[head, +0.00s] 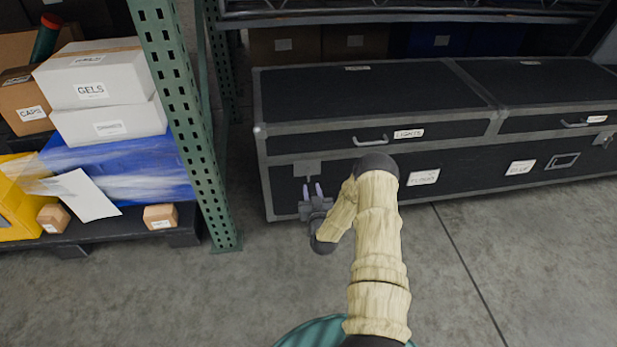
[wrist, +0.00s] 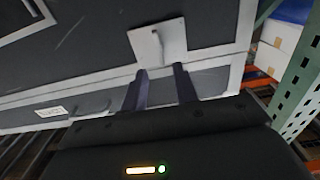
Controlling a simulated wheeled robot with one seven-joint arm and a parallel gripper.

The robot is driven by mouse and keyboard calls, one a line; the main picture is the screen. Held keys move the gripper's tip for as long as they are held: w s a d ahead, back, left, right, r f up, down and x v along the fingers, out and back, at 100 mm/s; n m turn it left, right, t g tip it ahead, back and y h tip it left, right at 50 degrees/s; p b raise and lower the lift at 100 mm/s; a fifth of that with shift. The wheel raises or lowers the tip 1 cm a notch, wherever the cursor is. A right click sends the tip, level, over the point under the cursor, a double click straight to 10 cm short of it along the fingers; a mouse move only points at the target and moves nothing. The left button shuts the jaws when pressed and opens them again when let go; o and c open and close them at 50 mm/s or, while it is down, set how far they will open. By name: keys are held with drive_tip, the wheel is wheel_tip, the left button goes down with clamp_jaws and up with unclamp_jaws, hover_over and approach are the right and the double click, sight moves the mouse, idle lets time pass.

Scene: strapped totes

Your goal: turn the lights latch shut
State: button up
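The lights latch is a small pale grey plate (head: 307,168) on the front of the long black case (head: 330,205), near its left end and just below the lid seam. In the wrist view the latch plate (wrist: 158,42) shows a small dark mark; I cannot tell how far it is turned. The left lid carries a "LIGHTS" label (head: 408,134) and a handle (head: 371,140). My gripper (head: 313,188) is just below the latch in the head view. In the wrist view its two fingers (wrist: 161,72) are apart with nothing between them, close to the plate's edge; contact cannot be told.
A green perforated rack post (head: 190,130) stands left of the case. Beyond it is a low shelf with white boxes (head: 95,78), a blue wrapped load (head: 135,165) and small cartons (head: 160,217). A rack shelf (head: 400,15) hangs above. Concrete floor (head: 520,260) is clear in front.

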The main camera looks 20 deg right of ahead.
sight(309, 175)
drive_tip(key=b+x, duration=0.2)
drive_tip(key=x, duration=0.6)
drive_tip(key=shift+w+d+b, duration=0.15)
drive_tip(key=shift+w+b, duration=0.2)
clamp_jaws()
